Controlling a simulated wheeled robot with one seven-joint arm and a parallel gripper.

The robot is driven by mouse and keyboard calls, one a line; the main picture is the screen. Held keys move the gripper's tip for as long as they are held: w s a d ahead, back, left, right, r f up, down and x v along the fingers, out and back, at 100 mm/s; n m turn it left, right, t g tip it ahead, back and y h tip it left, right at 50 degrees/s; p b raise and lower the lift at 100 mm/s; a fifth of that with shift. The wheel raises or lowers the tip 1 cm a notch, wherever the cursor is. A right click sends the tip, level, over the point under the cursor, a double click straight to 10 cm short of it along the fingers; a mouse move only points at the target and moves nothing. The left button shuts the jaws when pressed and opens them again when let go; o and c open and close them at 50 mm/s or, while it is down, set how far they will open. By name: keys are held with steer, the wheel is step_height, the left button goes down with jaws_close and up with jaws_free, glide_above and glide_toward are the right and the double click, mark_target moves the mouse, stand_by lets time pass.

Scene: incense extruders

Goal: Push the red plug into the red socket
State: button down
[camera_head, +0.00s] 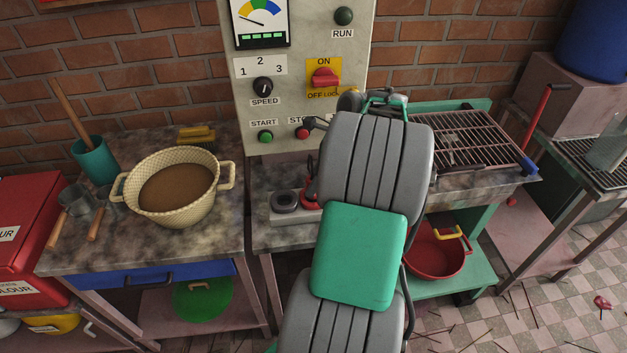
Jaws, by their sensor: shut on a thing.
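A small block (291,219) on the middle bench carries a dark round socket (285,200). A red round part (310,205), seemingly the red socket, is beside it, partly covered by my arm. A slim red piece (311,168) shows just above it at the edge of my arm. It may be the red plug or its lead; I cannot tell whether it touches the socket. My grey and green arm reaches over the bench and hides the space right of these red parts. My gripper's fingers are hidden behind the arm.
A control panel (285,55) with knobs and buttons stands behind the bench. A woven basket (176,190) of brown paste and a teal cup (93,160) are at left. A wire rack (455,140) is at right. A red pot (437,252) sits on the lower shelf.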

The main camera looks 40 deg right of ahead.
steer(key=shift+f, duration=0.8)
steer(key=c, duration=0.9)
jaws_free()
